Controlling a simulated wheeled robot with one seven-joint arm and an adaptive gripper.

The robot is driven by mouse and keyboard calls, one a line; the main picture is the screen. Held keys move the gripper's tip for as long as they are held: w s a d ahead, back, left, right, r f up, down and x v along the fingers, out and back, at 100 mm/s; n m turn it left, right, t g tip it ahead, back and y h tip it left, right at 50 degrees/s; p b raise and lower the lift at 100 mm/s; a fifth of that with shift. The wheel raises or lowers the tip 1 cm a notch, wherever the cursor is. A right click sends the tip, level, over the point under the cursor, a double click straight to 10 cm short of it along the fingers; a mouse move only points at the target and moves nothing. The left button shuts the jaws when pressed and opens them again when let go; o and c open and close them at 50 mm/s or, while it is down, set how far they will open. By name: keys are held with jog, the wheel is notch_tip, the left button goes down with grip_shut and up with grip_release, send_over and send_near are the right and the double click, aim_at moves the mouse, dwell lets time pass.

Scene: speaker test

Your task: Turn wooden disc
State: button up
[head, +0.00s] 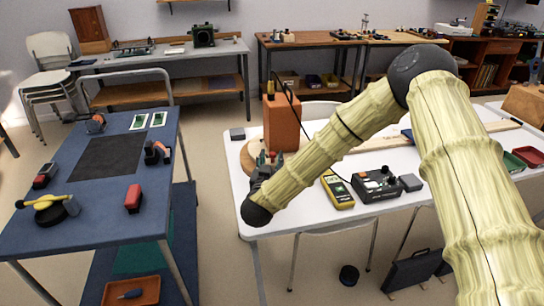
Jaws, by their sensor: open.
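The wooden disc (245,157) lies on the white table near its left end, and only part of its left edge shows. An orange box-shaped speaker (281,124) stands upright, apparently on the disc. My gripper (268,160) is at the front of the disc, low and close to the speaker's base. It is open, with nothing seen between its fingers. My forearm and wrist hide much of the disc, and I cannot tell whether the fingers touch it.
A dark cable runs from the speaker. A blue cart (70,225) with tools stands left, across a floor gap.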

jog(key=shift+x, duration=1.15)
jog(key=shift+c, duration=0.2)
grip_shut()
